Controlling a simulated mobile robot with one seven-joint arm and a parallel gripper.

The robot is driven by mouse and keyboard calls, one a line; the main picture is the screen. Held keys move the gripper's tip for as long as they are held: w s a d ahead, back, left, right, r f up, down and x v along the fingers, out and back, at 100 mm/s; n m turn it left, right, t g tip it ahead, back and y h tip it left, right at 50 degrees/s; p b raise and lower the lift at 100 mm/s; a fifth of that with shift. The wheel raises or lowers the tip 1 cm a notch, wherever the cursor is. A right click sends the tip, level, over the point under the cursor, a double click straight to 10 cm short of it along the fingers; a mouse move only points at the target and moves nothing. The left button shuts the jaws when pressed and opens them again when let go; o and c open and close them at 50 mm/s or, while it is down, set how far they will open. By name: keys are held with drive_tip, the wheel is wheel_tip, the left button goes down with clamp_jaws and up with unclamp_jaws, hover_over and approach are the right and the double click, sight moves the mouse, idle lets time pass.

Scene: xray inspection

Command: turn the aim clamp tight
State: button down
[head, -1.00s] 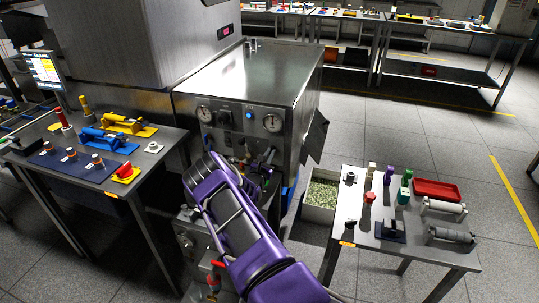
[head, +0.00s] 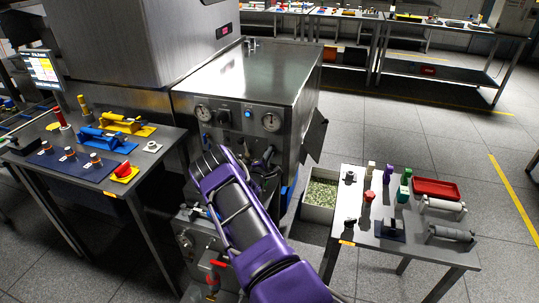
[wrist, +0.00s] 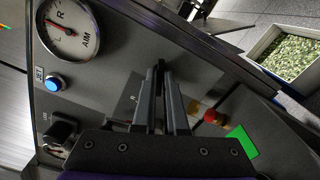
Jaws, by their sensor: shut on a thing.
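My gripper (wrist: 160,70) is at the front panel of the steel cabinet (head: 245,72), below the AIM gauge (wrist: 67,27). Its two dark fingers are close together in the wrist view, shut on a narrow dark part that I take to be the aim clamp. The clamp is mostly hidden between the fingertips, so its turned position cannot be read. The AIM gauge has a red needle and L and R marks; it also shows in the head view (head: 271,122). In the head view my purple arm covers much of the lower panel.
A blue button (wrist: 54,83) and a black knob (wrist: 62,129) are on the panel. A red knob (wrist: 211,116) and a green patch (wrist: 242,142) lie right of my fingers. A bin of green pellets (head: 320,190) stands beside the cabinet. Tables with parts flank it.

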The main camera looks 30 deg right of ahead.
drive_tip(key=shift+f+m+b, duration=0.1)
drive_tip(key=shift+m+b, duration=0.25)
drive_tip(key=shift+m, duration=1.95)
drive_tip(key=c, duration=1)
unclamp_jaws()
drive_tip(key=shift+o, duration=0.2)
drive_tip(key=p+v, duration=0.2)
drive_tip(key=v, duration=1.5)
drive_tip(key=shift+a, duration=0.15)
drive_tip(key=shift+s, duration=0.15)
